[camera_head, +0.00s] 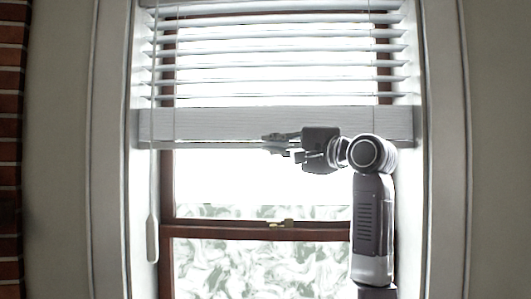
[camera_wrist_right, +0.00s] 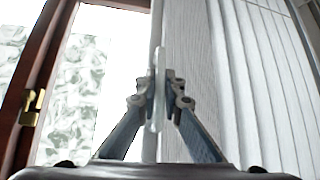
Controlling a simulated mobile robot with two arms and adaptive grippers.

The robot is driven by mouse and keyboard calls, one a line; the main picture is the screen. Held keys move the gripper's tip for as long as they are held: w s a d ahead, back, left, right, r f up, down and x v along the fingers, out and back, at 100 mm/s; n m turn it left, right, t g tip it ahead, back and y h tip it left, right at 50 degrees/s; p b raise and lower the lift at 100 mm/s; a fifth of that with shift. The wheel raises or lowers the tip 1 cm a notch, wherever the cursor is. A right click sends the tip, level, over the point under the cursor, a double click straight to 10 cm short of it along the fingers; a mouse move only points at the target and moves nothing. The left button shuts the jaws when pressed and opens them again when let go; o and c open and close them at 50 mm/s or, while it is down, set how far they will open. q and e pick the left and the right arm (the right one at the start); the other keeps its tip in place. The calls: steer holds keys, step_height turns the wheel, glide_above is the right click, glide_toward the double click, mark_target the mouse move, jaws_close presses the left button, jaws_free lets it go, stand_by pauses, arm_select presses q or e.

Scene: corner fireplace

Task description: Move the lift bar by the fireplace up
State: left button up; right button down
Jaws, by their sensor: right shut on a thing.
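The lift bar (camera_head: 220,124) is the wide pale bottom rail of the white window blind, seen in the head view across the upper part of the window. It looks level, and the window is uncovered below it. My right gripper (camera_head: 279,144) is at the bar's lower edge, near its middle. In the right wrist view the bar (camera_wrist_right: 190,70) runs upright in the picture, and the fingers of my right gripper (camera_wrist_right: 160,92) are shut on a thin pale lip along its edge. My left gripper is in neither view.
Raised slats (camera_head: 280,47) hang above the bar. A wand (camera_head: 152,235) hangs at the left of the window. The brown window sash (camera_head: 250,231) with a brass latch (camera_head: 287,223) lies below. White side frames (camera_head: 110,150) flank the opening, and a brick edge (camera_head: 10,150) shows at far left.

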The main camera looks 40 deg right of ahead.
steer(key=shift+s+r, duration=0.15)
steer(key=shift+r, duration=0.25)
steer(key=c, duration=2.4)
jaws_free()
steer(key=o, duration=0.3)
steer(key=shift+o, duration=0.3)
steer(key=shift+f, duration=0.1)
steer(key=shift+s+f, duration=0.1)
steer(key=shift+s, duration=0.15)
steer(key=s+d+f, duration=0.1)
steer(key=s, duration=1)
steer(key=shift+d+f, duration=0.2)
